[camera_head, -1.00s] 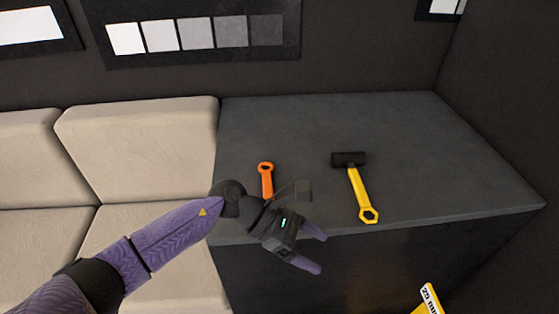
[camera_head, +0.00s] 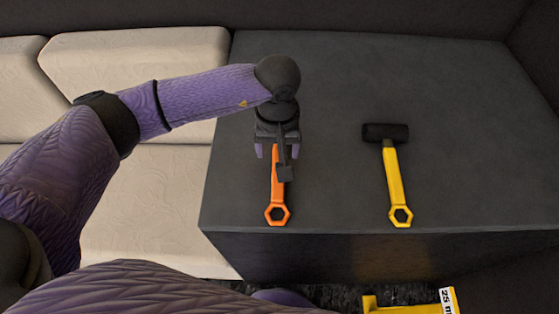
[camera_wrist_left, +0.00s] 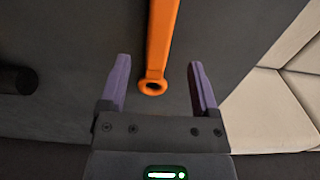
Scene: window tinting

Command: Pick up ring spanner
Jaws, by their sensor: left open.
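An orange ring spanner (camera_head: 277,195) lies on the dark grey table top, its hexagonal ring end towards the front edge. My left gripper (camera_head: 276,154) is over its far end, and my gripper and wrist hide that end in the head view. In the left wrist view, the spanner (camera_wrist_left: 160,45) runs down between the two purple fingers, with its small round ring end lying between them. My left gripper (camera_wrist_left: 159,85) is open, with clear gaps between each finger and the spanner. My right gripper is not in view.
A hammer-like tool with a black head and yellow handle (camera_head: 394,175) lies to the right on the table (camera_head: 455,120). Pale cushioned seats (camera_head: 130,60) adjoin the table's left side. A yellow object (camera_head: 410,303) is below the front edge. The table's right part is bare.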

